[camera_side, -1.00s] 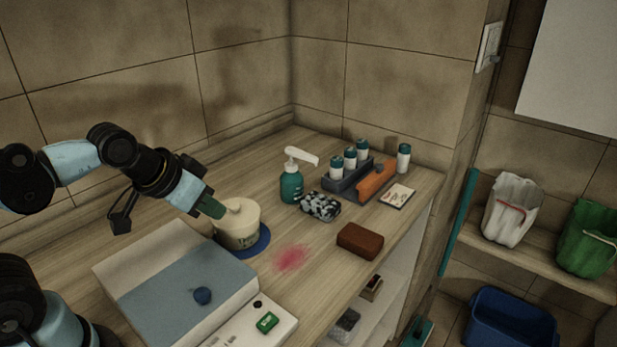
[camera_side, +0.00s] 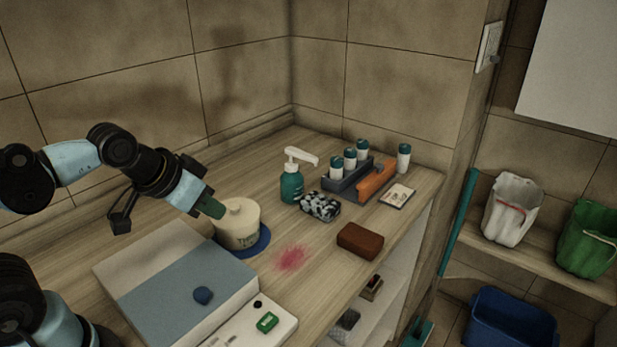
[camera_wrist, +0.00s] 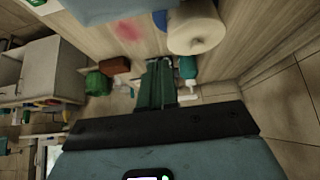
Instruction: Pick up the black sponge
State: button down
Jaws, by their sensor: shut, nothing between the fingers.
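A black-and-white mottled block (camera_side: 320,206), the only mostly black sponge-like thing I see, lies on the wooden counter beside the teal pump bottle (camera_side: 291,184). A plain reddish-brown block (camera_side: 360,241) lies nearer the counter's front edge; it also shows in the wrist view (camera_wrist: 115,66). My gripper (camera_side: 213,208) has green fingers, shut and empty, beside the cream lidded jar (camera_side: 238,229), well left of the mottled block. In the wrist view the closed fingers (camera_wrist: 157,84) point toward the counter; the mottled block is not clear there, probably behind them.
The jar stands on a blue round mat (camera_side: 262,244). A dark caddy (camera_side: 343,183) with small bottles and an orange block (camera_side: 376,180) stands behind the mottled block. A pink stain (camera_side: 291,258) marks the counter. A grey-blue box (camera_side: 185,285) is at front left.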

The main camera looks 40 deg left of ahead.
jog(key=c, duration=1.8)
grip_release()
jog(key=shift+c, duration=0.2)
jog(key=o, duration=1.7)
jog(key=w+r+n+g, duration=0.1)
jog(key=w+r+n, duration=0.25)
jog(key=w, duration=0.25)
jog(key=n+g+y, duration=0.4)
jog(key=n, duration=1)
send_over(320, 201)
jog(key=s+d, duration=0.2)
jog(key=d, duration=0.3)
notch_tip(320, 201, down, 5)
jog(key=x, duration=1.2)
jog(key=shift+s+a, duration=0.2)
